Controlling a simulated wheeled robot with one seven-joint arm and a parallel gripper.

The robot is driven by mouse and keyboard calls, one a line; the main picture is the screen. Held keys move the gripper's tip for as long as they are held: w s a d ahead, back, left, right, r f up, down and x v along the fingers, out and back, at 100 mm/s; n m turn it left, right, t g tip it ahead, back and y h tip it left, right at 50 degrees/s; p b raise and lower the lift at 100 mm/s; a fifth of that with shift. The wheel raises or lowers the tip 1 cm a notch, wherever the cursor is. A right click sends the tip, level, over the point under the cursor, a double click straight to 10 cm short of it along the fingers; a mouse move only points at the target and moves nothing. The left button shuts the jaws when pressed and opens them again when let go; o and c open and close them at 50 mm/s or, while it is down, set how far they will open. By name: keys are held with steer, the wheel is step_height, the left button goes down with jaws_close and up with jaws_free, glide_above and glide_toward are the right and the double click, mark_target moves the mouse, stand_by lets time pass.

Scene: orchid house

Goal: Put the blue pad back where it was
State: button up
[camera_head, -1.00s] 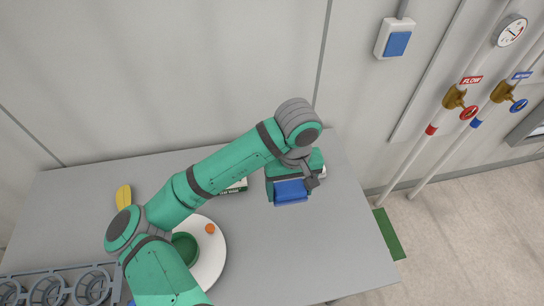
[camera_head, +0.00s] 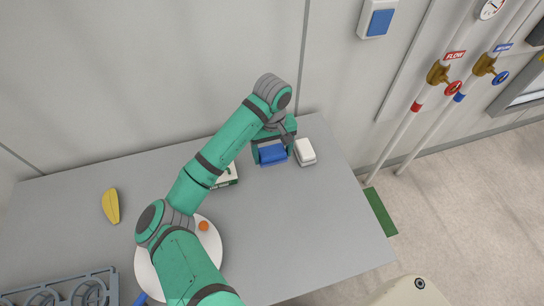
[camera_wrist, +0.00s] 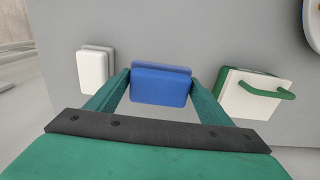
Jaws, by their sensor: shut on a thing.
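The blue pad (camera_head: 273,154) is a small blue block near the back of the grey table. In the wrist view the blue pad (camera_wrist: 161,84) sits between the two green fingers of my gripper (camera_wrist: 161,88), which is shut on it. In the head view my gripper (camera_head: 272,146) reaches down over the table's back right part. I cannot tell whether the pad touches the tabletop.
A white pad (camera_head: 305,152) lies just right of the blue one. A white and green box (camera_head: 226,176) stands to its left. A white plate (camera_head: 148,271), a yellow banana-shaped thing (camera_head: 111,206) and a grey rack (camera_head: 68,290) are further left. The table's right front (camera_head: 330,235) is clear.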

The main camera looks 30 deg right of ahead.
mark_target(271, 147)
steer(key=shift+w+d+f, duration=0.25)
steer(key=shift+w+f, duration=0.4)
steer(key=shift+f, duration=0.25)
steer(key=shift+w+f, duration=0.1)
steer(key=shift+f, duration=1.5)
steer(key=shift+f, duration=0.15)
steer(key=o, duration=1)
step_height(271, 147, up, 12)
steer(key=shift+d+r, duration=0.1)
steer(key=shift+r, duration=0.1)
